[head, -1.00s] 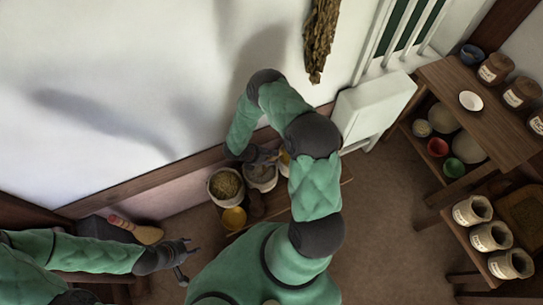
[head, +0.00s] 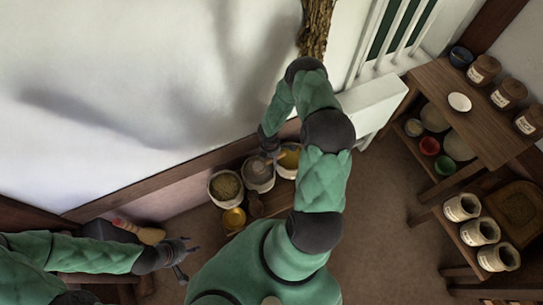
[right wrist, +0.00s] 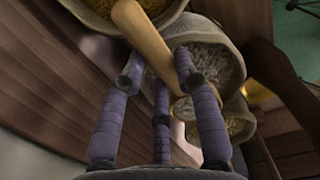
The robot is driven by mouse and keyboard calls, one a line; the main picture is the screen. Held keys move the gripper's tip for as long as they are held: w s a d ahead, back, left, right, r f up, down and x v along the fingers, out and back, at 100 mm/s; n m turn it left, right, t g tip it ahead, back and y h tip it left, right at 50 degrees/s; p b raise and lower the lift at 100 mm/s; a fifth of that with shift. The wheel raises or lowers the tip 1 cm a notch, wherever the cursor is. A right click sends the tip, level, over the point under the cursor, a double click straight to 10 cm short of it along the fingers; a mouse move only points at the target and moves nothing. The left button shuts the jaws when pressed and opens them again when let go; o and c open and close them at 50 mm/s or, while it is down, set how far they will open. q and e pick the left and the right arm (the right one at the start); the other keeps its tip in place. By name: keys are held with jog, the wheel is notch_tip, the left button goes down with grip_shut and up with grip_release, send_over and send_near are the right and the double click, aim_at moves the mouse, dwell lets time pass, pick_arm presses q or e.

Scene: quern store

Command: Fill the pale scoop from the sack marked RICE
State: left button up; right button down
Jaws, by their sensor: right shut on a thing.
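My right gripper (right wrist: 163,78) is shut on the wooden handle of the pale scoop (right wrist: 148,38) in the right wrist view. In the head view my right gripper (head: 270,150) is above the middle sack (head: 257,180), which holds pale grey-white grain and also shows in the right wrist view (right wrist: 222,62). A sack of brownish grain (head: 225,187) stands to its left and a sack of golden grain (head: 290,161) to its right. No sack marking is readable. My left gripper (head: 184,259) is open and empty, away from the sacks.
A yellow bowl (head: 234,219) and a dark brown object (head: 255,204) are in front of the sacks. The wall is close behind them. A wooden shelf (head: 450,100) with jars and bowls stands at the right; floor between is clear.

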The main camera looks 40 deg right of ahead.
jog(key=shift+y, duration=0.4)
jog(key=shift+d+r+p, duration=0.1)
jog(key=shift+r+p, duration=1.9)
jog(key=shift+p, duration=0.15)
